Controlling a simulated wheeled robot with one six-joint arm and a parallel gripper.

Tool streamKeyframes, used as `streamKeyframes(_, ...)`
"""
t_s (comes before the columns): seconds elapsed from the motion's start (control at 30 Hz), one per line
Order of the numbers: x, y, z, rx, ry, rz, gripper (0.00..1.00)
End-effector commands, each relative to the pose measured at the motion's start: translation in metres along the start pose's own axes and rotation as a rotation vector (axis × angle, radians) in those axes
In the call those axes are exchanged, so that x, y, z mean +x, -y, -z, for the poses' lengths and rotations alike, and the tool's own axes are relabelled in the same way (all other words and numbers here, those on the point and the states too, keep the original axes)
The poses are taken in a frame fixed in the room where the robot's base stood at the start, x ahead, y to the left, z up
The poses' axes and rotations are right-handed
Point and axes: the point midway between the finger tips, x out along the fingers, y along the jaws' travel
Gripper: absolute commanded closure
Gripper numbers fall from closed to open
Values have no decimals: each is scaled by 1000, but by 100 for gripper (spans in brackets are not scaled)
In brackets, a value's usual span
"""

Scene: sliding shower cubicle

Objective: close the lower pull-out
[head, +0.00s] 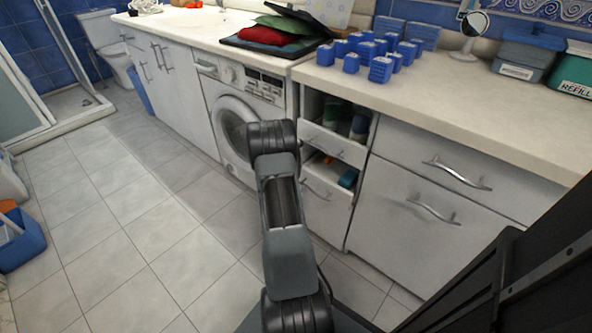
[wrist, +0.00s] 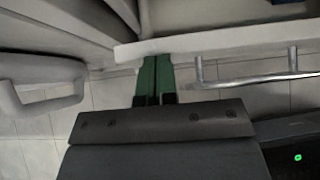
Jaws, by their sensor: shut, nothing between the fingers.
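The lower pull-out (head: 324,200) is a white drawer front with a bar handle, in the narrow unit right of the washing machine. It stands out, with teal and orange items visible inside. The upper pull-out (head: 333,143) above it is also out and holds bottles. My gripper shows in the wrist view with green fingers (wrist: 155,78) together and empty. Their tips are at the left end of a white pull-out front (wrist: 220,40), beside its metal handle (wrist: 255,78). I cannot tell whether they touch it. In the head view my arm hides the gripper.
The washing machine (head: 240,115) stands left of the unit, and a white cabinet with two handled fronts (head: 430,205) stands right. The worktop (head: 440,95) above carries blue blocks (head: 380,68). The tiled floor (head: 130,220) on the left is mostly clear.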

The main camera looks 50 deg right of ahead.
Motion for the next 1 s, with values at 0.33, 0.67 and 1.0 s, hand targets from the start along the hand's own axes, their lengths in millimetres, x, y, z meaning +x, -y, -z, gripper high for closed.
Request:
streamKeyframes(0.33,1,0,0,1,-1,0,100)
streamKeyframes(0.67,-16,0,17,-1,-1,-1,100)
streamKeyframes(1.0,-85,2,23,2,0,0,100)
